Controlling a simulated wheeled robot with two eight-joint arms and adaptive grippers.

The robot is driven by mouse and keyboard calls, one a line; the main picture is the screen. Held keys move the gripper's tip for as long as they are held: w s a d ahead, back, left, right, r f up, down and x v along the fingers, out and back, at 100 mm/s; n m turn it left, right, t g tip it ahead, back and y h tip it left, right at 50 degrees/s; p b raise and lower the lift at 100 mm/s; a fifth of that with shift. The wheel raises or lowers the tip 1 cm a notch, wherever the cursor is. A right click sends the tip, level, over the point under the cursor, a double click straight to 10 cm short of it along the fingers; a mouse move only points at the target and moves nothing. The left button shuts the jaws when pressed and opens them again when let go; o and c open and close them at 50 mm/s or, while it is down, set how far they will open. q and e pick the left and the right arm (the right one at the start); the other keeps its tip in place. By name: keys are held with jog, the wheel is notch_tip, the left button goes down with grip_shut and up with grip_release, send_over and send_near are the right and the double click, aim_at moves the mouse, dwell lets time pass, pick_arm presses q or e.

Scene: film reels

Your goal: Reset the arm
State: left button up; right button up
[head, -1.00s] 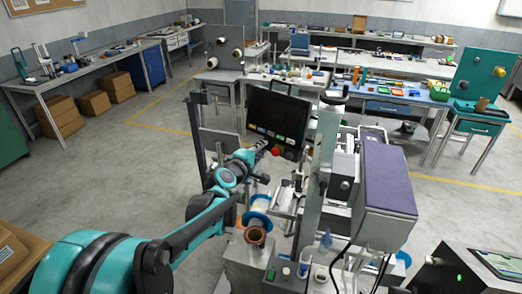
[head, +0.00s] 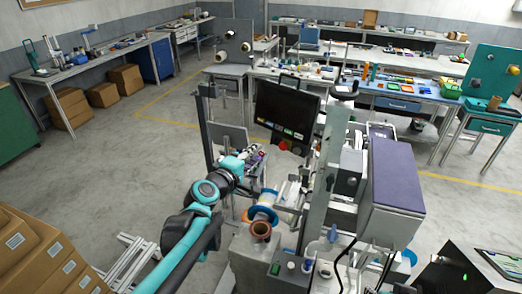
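My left arm comes in from the bottom edge, teal and black. Its gripper (head: 252,157) is small and far off, in front of the machine's base and below the monitor (head: 287,112). I cannot make out whether its fingers are apart or closed, or whether they hold anything. A blue-rimmed reel (head: 263,214) and a brown spool (head: 261,230) sit on the machine to the right of the forearm. My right gripper does not show.
The grey machine column (head: 325,185) and its purple-topped housing (head: 396,177) stand close on the right. Stacked cardboard boxes (head: 35,255) and a pale metal frame (head: 130,258) are at the lower left. The floor (head: 120,180) to the left is open.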

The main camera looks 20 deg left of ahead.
pick_arm(q)
jog(key=shift+v, duration=0.8)
jog(key=shift+f, duration=0.1)
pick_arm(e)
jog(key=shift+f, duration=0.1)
pick_arm(q)
jog(key=s+d+f+m+g+b, duration=0.3)
jog(key=s+d+f+m+b, duration=0.25)
jog(key=f, duration=0.35)
jog(key=s+a+f+m+g+y+b, duration=0.1)
jog(key=s+f+m+g+b, duration=0.4)
jog(key=s+f+m+b, duration=0.5)
jog(key=s+f+y, duration=0.1)
jog(key=s+f, duration=0.6)
jog(key=f, duration=0.3)
jog(key=shift+s+y, duration=0.3)
jog(key=shift+y, duration=0.1)
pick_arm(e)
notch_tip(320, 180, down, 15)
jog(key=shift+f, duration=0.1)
pick_arm(q)
jog(key=shift+o, duration=0.5)
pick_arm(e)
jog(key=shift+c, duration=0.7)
